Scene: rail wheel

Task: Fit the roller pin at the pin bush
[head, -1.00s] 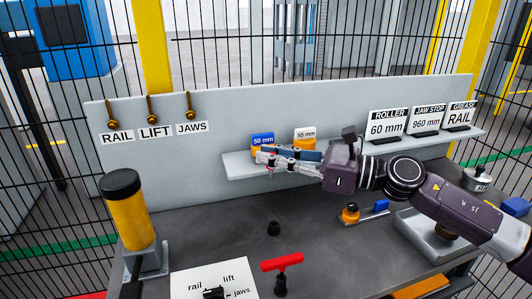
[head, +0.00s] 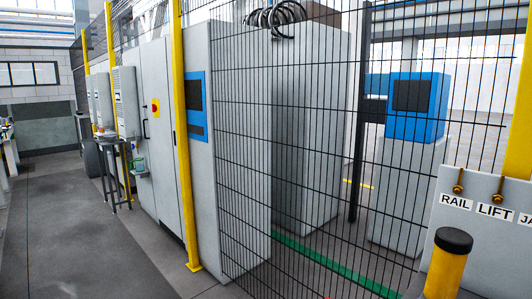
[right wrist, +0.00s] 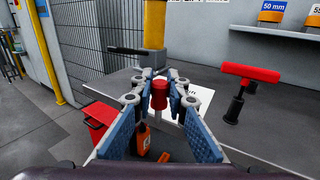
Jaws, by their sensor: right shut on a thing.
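In the right wrist view, my right gripper (right wrist: 160,78) has its blue-padded fingers closed in at the tips around a small red cylinder (right wrist: 159,95). I cannot tell whether this is the roller pin. The gripper is over the near-left part of the grey bench, left of the red T-handle (right wrist: 250,70). I cannot make out the pin bush in either view. Neither gripper shows in the head view, and my left gripper shows nowhere.
A yellow post with a black cap (head: 453,241) stands at lower right in the head view. Mesh fence (head: 300,150) and grey cabinets (head: 240,150) fill its middle. Open floor (head: 80,230) lies left. A red box (right wrist: 97,120) and blue 50 mm label (right wrist: 272,6) show in the wrist view.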

